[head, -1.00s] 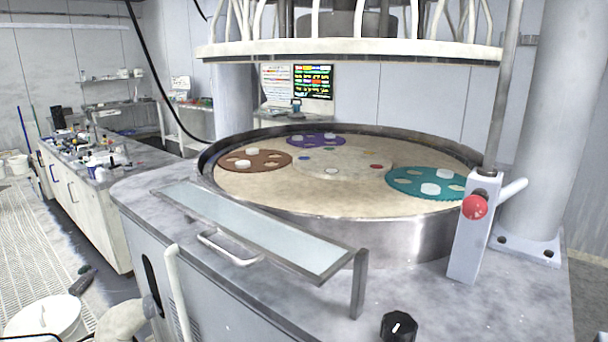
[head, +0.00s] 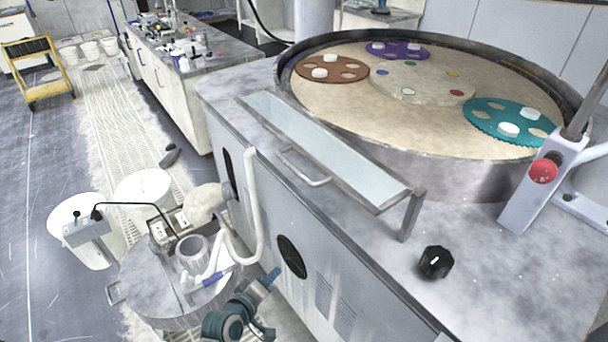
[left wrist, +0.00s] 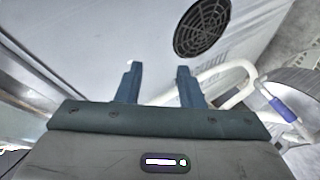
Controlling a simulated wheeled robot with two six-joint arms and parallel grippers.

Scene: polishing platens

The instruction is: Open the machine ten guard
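The guard (head: 330,150) is a long, pale, glassy panel in a metal frame along the front edge of the polishing machine, low in front of the round platen (head: 340,108). A bar handle (head: 303,168) sticks out from its front side. No machine number can be read. My left gripper (head: 264,298) is low in front of the machine's cabinet, well below the handle and apart from it. In the left wrist view its two blue fingers (left wrist: 158,72) are spread, with nothing between them. My right gripper is in neither view.
A red button (head: 543,171) sits on a post at the right, and a black knob (head: 436,262) is on the machine top. A drum (head: 165,290) with a white hose (head: 250,200) stands close by my left gripper. White buckets (head: 145,190) stand behind it.

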